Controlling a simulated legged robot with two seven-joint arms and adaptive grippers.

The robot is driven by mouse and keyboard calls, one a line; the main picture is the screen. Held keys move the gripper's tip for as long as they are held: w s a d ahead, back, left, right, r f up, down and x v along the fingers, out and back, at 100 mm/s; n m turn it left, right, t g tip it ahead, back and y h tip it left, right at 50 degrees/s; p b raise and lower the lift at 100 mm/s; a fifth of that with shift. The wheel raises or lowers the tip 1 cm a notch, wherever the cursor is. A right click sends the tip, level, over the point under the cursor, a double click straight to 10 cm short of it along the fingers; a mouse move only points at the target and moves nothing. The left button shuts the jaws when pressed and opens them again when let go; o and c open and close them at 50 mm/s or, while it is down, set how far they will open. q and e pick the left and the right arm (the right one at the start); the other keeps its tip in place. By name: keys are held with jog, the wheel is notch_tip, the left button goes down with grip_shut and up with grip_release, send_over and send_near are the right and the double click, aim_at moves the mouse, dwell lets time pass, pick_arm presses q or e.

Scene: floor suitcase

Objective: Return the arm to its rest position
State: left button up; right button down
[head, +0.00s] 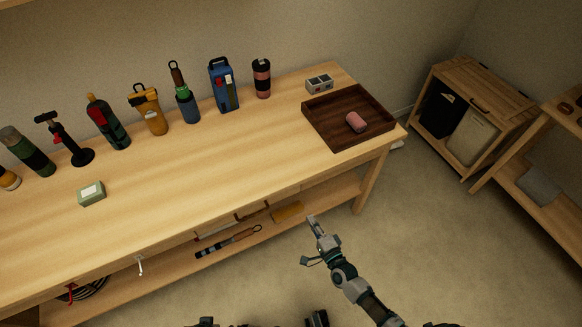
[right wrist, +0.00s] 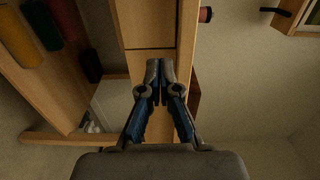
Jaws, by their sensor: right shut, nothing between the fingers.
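My right gripper (head: 313,232) is shut and empty in the head view. It is in front of the wooden workbench (head: 215,165), apart from it, over the floor side of its front edge. In the right wrist view the two fingers (right wrist: 158,75) meet at their tips with nothing between them. My left gripper cannot be made out in the head view; only small dark parts of my body show at the bottom edge.
A dark wooden tray (head: 318,130) holding a pink object (head: 356,121) sits at the bench's right end. Several bottles and tools line the back. A green box (head: 91,193) lies at left. A wooden cabinet (head: 480,85) stands right. The floor (head: 440,240) between is clear.

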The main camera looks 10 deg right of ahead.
jog(key=s+f+n+g+h+p, duration=0.1)
jog(key=s+f+n+g+p, duration=0.3)
jog(key=s+f+n+g, duration=0.95)
pick_arm(q)
jog(key=s+f+p, duration=0.2)
jog(key=s+f, duration=0.2)
jog(key=f, duration=1.1)
jog(key=shift+d+f+g, duration=0.3)
jog(key=shift+f, duration=0.1)
pick_arm(e)
jog(key=s+d+f+n+g+h, duration=0.1)
jog(key=s+d+f, duration=0.2)
jog(key=s+f, duration=0.2)
jog(key=s+d+f+n+g+h, duration=0.1)
jog(key=s+f, duration=0.4)
jog(key=s, duration=0.7)
jog(key=shift+s+d+f+n+h, duration=0.25)
jog(key=shift+d+f+n+h, duration=0.1)
jog(key=shift+d+n+h, duration=0.6)
pick_arm(q)
jog(key=shift+a+f, duration=0.1)
jog(key=shift+a, duration=0.15)
pick_arm(e)
jog(key=shift+a+r, duration=0.1)
pick_arm(q)
jog(key=shift+d, duration=0.1)
